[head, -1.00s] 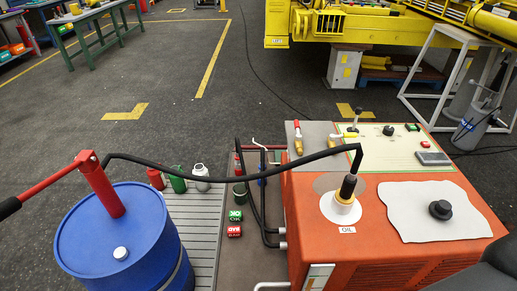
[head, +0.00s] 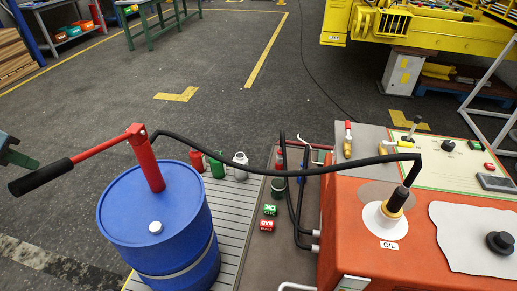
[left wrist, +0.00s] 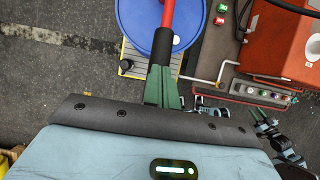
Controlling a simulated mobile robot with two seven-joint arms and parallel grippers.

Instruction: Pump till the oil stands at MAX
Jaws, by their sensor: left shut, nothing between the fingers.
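A blue oil drum (head: 150,215) stands at left on a ribbed grey platform. A red hand pump (head: 146,160) rises from its top, with a red lever ending in a black grip (head: 40,177). A black hose (head: 280,150) runs from the pump to the filler marked OIL (head: 388,215) on the orange power unit (head: 350,255). My left gripper (head: 18,155) is at the left edge, just beyond the black grip. In the left wrist view its green fingers (left wrist: 162,88) are shut and empty, overlapping the lever; contact cannot be told. No oil level is readable.
Red and green bottles and a white can (head: 240,164) stand behind the drum. A green workbench (head: 160,25) and yellow machine (head: 400,30) stand farther back. The floor between is open.

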